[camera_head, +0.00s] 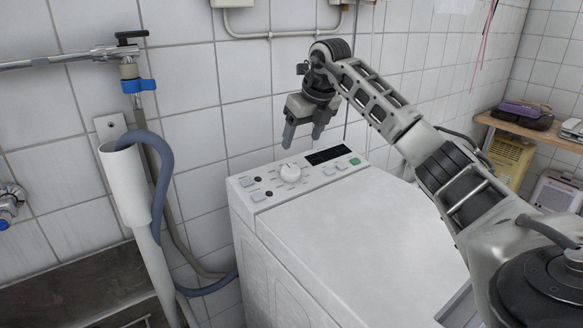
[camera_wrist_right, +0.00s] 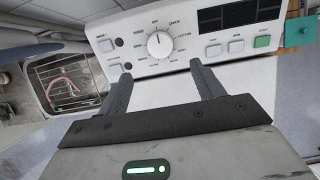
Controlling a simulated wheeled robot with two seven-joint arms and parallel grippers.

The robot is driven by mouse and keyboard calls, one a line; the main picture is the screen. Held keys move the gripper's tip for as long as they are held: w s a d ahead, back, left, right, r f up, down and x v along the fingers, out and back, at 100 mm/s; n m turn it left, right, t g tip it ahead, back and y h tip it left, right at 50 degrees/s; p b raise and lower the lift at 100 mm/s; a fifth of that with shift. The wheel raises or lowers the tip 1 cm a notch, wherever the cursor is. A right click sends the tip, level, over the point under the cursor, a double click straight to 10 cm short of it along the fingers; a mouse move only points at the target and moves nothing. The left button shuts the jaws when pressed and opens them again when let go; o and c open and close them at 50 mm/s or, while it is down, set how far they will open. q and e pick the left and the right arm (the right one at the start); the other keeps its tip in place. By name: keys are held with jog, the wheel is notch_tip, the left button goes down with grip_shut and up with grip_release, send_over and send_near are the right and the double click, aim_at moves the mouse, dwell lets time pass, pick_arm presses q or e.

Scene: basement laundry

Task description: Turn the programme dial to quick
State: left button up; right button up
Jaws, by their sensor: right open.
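The programme dial (camera_head: 290,172) is a round white knob on the control panel of the white washing machine (camera_head: 345,240). In the right wrist view the dial (camera_wrist_right: 160,46) has a dark pointer line facing the top of the picture, near a label that looks like OFF. Small labels ring it, most too small to read surely. My right gripper (camera_head: 303,135) is open and empty, above the dial and apart from it. In the wrist view its two fingers (camera_wrist_right: 160,75) point toward the panel, on either side of the dial's line. My left gripper is not in view.
The panel also has a dark display (camera_head: 328,155), a green button (camera_head: 354,161) and several pale buttons. A white standpipe (camera_head: 125,185) with a grey-blue hose stands left of the machine. A tiled wall is close behind. The machine's top is clear.

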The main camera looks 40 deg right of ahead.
aim_at(291, 169)
jog(key=x, duration=1.1)
jog(key=shift+r, duration=0.1)
jog(key=c, duration=1)
